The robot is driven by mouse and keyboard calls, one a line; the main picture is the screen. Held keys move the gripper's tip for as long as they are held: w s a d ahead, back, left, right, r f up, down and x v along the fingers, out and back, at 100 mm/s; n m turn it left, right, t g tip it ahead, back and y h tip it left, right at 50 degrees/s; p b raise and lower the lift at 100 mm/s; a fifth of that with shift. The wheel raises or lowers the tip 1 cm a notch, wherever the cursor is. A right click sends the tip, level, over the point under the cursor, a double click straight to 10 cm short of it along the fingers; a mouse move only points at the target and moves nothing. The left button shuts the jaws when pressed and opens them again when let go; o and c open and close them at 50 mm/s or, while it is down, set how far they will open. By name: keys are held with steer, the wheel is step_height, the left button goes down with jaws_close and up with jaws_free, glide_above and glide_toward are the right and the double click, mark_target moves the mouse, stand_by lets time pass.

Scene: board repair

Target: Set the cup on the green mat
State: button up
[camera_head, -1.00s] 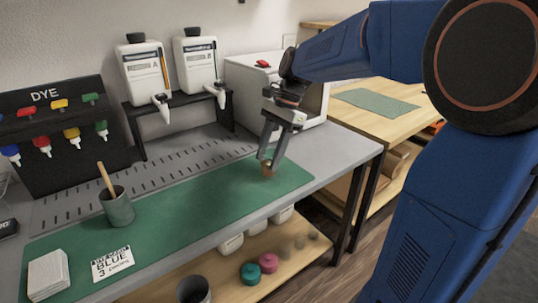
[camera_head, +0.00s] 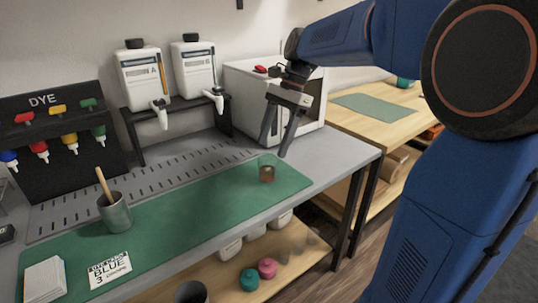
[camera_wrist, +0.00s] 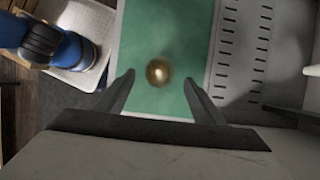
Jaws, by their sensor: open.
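A small clear cup (camera_head: 266,174) with brown contents stands upright on the green mat (camera_head: 200,206), near the mat's right end. In the wrist view it shows as a round golden-brown shape (camera_wrist: 158,72), slightly blurred, with the green mat (camera_wrist: 165,30) around it. My gripper (camera_head: 274,151) is open and empty, above the cup and apart from it. In the wrist view the cup lies between the lines of the two spread fingers.
A grey container (camera_head: 115,212) with a wooden stick stands on the mat's left part, near a "BLUE 3" card (camera_head: 109,269) and a white stack (camera_head: 44,279). Dispensers A (camera_head: 142,78) and B (camera_head: 194,68) and a white box (camera_head: 245,92) stand behind.

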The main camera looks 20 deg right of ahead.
steer(key=s+v, duration=0.1)
steer(key=v, duration=0.5)
steer(key=s+d+f+n+t+h, duration=0.1)
steer(key=s+f+n+t+h, duration=0.1)
steer(key=s+f+n, duration=0.5)
steer(key=s+d+f+n+t+h, duration=0.1)
steer(key=s+f+n+t, duration=0.3)
steer(key=s, duration=1.3)
step_height(320, 180, down, 6)
steer(key=n+h, duration=0.1)
steer(key=n, duration=0.2)
steer(key=shift+d, duration=0.3)
